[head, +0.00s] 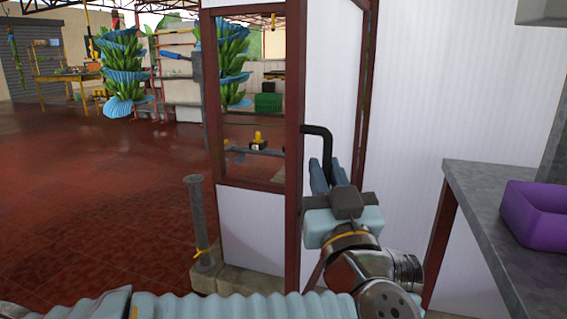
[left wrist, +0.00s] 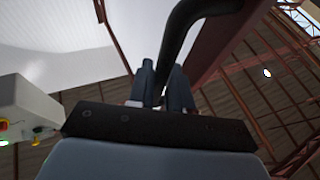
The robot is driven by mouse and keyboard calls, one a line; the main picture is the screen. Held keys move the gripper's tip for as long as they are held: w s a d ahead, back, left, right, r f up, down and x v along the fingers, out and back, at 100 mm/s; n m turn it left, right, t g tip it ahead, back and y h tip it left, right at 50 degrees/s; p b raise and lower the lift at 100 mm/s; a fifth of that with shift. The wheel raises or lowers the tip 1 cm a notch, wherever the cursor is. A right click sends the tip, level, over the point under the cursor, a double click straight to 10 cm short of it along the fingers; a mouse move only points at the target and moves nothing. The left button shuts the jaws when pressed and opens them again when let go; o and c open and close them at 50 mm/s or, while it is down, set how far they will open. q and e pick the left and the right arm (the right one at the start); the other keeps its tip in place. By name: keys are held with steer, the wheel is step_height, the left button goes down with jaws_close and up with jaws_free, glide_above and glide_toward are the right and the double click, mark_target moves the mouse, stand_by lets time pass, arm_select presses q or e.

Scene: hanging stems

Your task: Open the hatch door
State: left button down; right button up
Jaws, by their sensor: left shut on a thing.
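The black bent handle (head: 326,143) meets the dark-red upright (head: 293,110) at its upper end and runs down between the fingers of my left gripper (head: 328,176). The left gripper is shut on this handle. In the left wrist view the handle (left wrist: 188,35) comes from the top and passes between the two dark fingers of the left gripper (left wrist: 163,88). White panels in dark-red framing stand around the handle, one lower panel (head: 250,225) under a window opening. I cannot tell exactly where the hatch door's edges are. My right gripper is not in view.
A grey counter (head: 475,180) with a purple bin (head: 535,215) stands close on the right. A grey post (head: 202,222) stands left of the panel. Red tiled floor (head: 90,190) is open at left. Banana stems with blue covers (head: 123,70) hang further back.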

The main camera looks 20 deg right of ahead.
arm_select(q)
steer(key=shift+s+d+r, duration=0.2)
steer(key=shift+s+d, duration=0.2)
steer(key=shift+d, duration=0.05)
steer(key=c, duration=1.1)
jaws_free()
steer(key=shift+w, duration=0.1)
steer(key=shift+f, duration=0.15)
steer(key=b+v, duration=0.2)
steer(key=v, duration=1.2)
steer(key=shift+d, duration=0.15)
steer(key=shift+w, duration=0.1)
